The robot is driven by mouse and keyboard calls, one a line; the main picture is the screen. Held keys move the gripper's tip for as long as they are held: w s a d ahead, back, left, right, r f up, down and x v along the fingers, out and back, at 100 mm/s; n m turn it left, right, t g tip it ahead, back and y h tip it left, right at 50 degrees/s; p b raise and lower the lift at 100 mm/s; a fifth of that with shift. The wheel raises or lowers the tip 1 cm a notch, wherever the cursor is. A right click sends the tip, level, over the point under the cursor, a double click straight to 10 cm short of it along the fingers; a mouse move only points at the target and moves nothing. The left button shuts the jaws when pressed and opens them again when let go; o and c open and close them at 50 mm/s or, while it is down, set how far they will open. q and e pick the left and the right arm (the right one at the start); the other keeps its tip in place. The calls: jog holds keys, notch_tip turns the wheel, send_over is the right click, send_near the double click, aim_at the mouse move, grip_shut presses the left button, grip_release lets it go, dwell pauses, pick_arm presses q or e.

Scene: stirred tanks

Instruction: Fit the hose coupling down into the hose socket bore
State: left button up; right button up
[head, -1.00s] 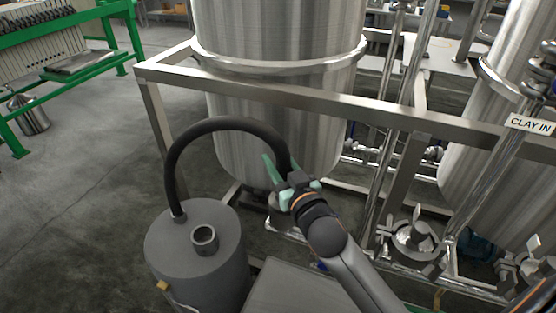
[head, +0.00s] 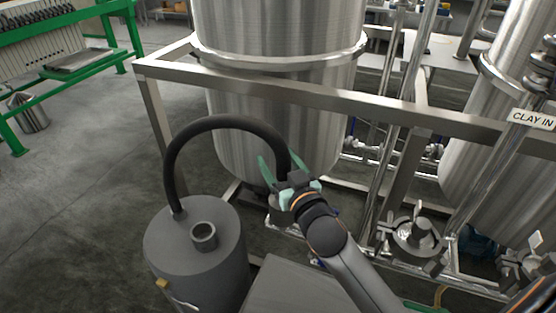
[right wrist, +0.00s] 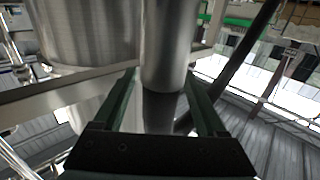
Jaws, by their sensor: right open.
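The black hose (head: 226,122) arches up from the top of a grey drum (head: 205,268) and comes down at my right gripper (head: 277,160). The hose coupling (head: 276,209) appears as a metal cylinder hanging at the hose's end, partly hidden by the gripper. In the right wrist view a metal cylinder, likely the coupling (right wrist: 166,48), stands between the two green fingers of my right gripper (right wrist: 161,78). The fingers are open, one on each side; contact is not clear. The hose socket (head: 204,236) is a short open tube on the drum's top, apart from the coupling. My left gripper does not show.
A steel frame rail (head: 290,92) runs behind the hose, before a large tank (head: 278,35). Pipes and valves (head: 415,235) stand at the right. A flat grey surface (head: 300,285) lies beside the drum. Open floor (head: 85,190) lies left.

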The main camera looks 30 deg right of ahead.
jog(key=shift+f, duration=0.1)
jog(key=s, duration=1.2)
jog(key=shift+s+a, duration=0.25)
jog(key=shift+a, duration=0.1)
